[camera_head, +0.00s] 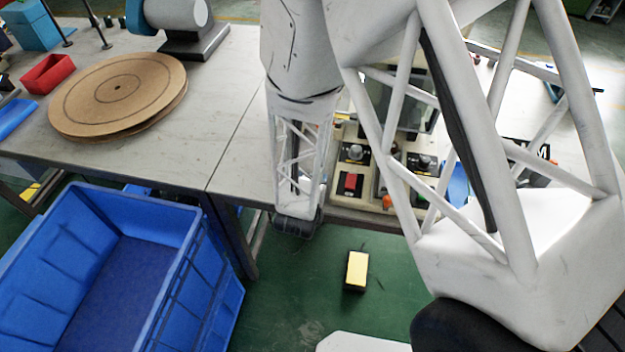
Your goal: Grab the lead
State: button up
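I cannot make out the lead in the head camera view. My white lattice arm fills the right and the upper middle and covers much of the workstation behind it. A narrower part of my arm hangs down at the table's front edge and ends in a dark piece. No gripper fingers can be made out there, so I cannot see whether anything is held.
A control panel with a red button (350,183) stands on the right table, partly covered by my arm. A round brown board (117,92) and a red bin (48,73) are on the left table. A blue crate (190,215) and a yellow-topped block (357,268) stand below.

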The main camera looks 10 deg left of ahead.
jog(key=shift+c, duration=0.2)
jog(key=c, duration=1)
jog(key=shift+o, duration=0.2)
jog(key=shift+r, duration=0.15)
notch_tip(320, 180, up, 18)
dwell(0.5)
dwell(0.5)
